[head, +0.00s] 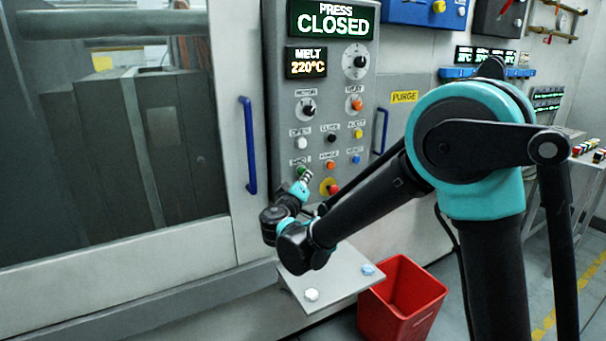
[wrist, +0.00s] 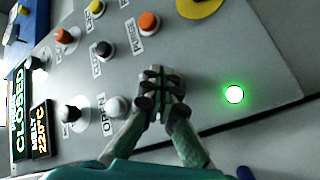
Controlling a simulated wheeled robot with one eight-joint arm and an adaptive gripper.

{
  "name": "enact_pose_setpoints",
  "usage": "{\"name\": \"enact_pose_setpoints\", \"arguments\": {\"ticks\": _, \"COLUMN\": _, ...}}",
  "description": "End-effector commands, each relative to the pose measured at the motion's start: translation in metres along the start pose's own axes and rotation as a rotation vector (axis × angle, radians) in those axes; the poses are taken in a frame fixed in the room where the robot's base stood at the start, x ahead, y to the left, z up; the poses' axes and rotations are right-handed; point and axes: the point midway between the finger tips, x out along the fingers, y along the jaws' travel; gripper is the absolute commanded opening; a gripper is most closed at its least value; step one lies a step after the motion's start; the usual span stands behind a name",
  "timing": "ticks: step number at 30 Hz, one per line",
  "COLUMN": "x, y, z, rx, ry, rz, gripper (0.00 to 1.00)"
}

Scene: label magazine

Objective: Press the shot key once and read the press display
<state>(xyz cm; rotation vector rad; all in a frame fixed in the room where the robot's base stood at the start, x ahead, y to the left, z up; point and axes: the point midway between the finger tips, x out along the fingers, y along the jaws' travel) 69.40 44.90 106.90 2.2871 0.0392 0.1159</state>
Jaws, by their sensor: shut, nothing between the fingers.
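The press display (head: 333,20) at the top of the control panel reads PRESS CLOSED in the head view. It also shows, turned sideways, at the left of the wrist view (wrist: 18,100). My gripper (wrist: 163,85) is shut and empty, with its fingertips at the lower left keys of the panel. A small green key (head: 301,170) shows beside the fingertips in the head view, under a label too small to read surely. In the wrist view the fingers hide the spot between the white and orange keys. I cannot tell whether the fingertips touch a key.
A white key (wrist: 117,107), a black key (wrist: 103,50) and an orange key (wrist: 149,22) sit close by. A green lamp (wrist: 235,95) glows. A red stop button (head: 333,188) is near my gripper. Below are a grey shelf (head: 335,277) and a red bin (head: 403,300).

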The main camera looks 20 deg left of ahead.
Motion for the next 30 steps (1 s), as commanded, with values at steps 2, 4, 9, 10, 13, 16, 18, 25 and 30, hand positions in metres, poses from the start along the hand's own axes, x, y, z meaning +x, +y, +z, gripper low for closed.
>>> {"name": "enact_pose_setpoints", "arguments": {"ticks": 2, "x": -0.0001, "y": 0.0, "z": 0.0, "rx": 0.0, "ry": 0.0, "rz": 0.0, "gripper": 0.0}}
{"name": "enact_pose_setpoints", "arguments": {"ticks": 4, "x": 0.0001, "y": -0.0001, "z": -0.0001, "rx": 0.0, "ry": 0.0, "rz": 0.0, "gripper": 0.0}}
{"name": "enact_pose_setpoints", "arguments": {"ticks": 9, "x": 0.0012, "y": -0.0009, "z": -0.0008, "rx": 0.0, "ry": 0.0, "rz": 0.0, "gripper": 0.0}}
{"name": "enact_pose_setpoints", "arguments": {"ticks": 10, "x": 0.0014, "y": -0.0011, "z": -0.001, "rx": 0.0, "ry": 0.0, "rz": 0.0, "gripper": 0.0}}
{"name": "enact_pose_setpoints", "arguments": {"ticks": 13, "x": 0.0022, "y": -0.0017, "z": -0.0016, "rx": 0.0, "ry": 0.0, "rz": 0.0, "gripper": 0.0}}
{"name": "enact_pose_setpoints", "arguments": {"ticks": 16, "x": 0.003, "y": -0.0022, "z": -0.0022, "rx": 0.0, "ry": 0.0, "rz": 0.0, "gripper": 0.0}}
{"name": "enact_pose_setpoints", "arguments": {"ticks": 18, "x": 0.0035, "y": -0.0026, "z": -0.0026, "rx": 0.0, "ry": 0.0, "rz": 0.0, "gripper": 0.0}}
{"name": "enact_pose_setpoints", "arguments": {"ticks": 25, "x": 0.0052, "y": -0.0039, "z": -0.0038, "rx": 0.0, "ry": 0.0, "rz": 0.0, "gripper": 0.0}}
{"name": "enact_pose_setpoints", "arguments": {"ticks": 30, "x": 0.0062, "y": -0.0046, "z": -0.0046, "rx": 0.0, "ry": 0.0, "rz": 0.0, "gripper": 0.0}}
